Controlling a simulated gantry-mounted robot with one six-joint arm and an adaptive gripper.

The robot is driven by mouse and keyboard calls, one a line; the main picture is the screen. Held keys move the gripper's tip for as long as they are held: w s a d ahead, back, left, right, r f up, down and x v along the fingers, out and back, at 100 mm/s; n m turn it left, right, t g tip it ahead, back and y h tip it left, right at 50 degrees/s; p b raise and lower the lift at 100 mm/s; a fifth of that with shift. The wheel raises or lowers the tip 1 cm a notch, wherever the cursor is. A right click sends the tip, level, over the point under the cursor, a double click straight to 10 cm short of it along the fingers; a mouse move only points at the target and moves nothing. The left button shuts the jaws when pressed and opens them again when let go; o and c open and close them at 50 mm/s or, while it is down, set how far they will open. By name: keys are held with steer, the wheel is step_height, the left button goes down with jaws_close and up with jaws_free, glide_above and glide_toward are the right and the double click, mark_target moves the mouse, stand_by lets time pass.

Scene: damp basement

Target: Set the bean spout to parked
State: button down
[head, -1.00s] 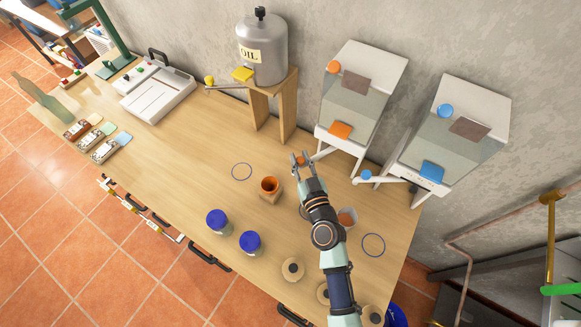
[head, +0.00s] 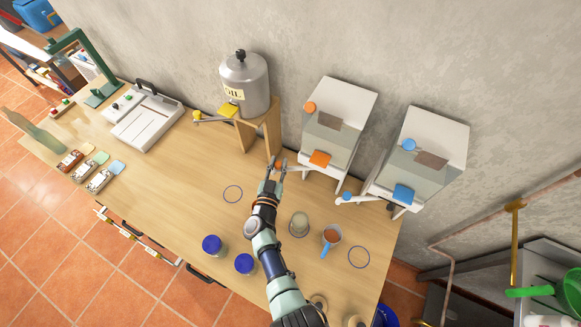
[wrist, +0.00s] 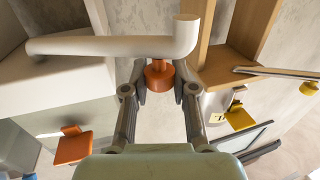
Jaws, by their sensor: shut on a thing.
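The orange-marked dispenser (head: 345,98) stands at the back against the wall. Its white spout arm (wrist: 105,45) reaches left from its base, with an orange knob (wrist: 159,79) hanging under the bent end. My gripper (head: 277,163) is shut on that knob; the wrist view shows a finger on each side of it. The spout points left, roughly along the wall. A blue-marked dispenser (head: 436,137) stands to the right, its spout (head: 355,198) with a blue knob also pointing left. No label shows which dispenser holds beans.
The oil tank (head: 243,72) on its wooden stand (head: 262,128) is close left of my gripper. A cup with a blue handle (head: 332,235), a jar (head: 299,224) and blue-lidded jars (head: 212,245) stand nearer the front. Bare tabletop lies left of my arm.

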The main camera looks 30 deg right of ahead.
steer(key=shift+f, duration=0.15)
stand_by(0.3)
steer(key=c, duration=0.9)
jaws_free()
steer(key=shift+w, duration=0.1)
steer(key=shift+d, duration=0.1)
steer(key=v, duration=1.2)
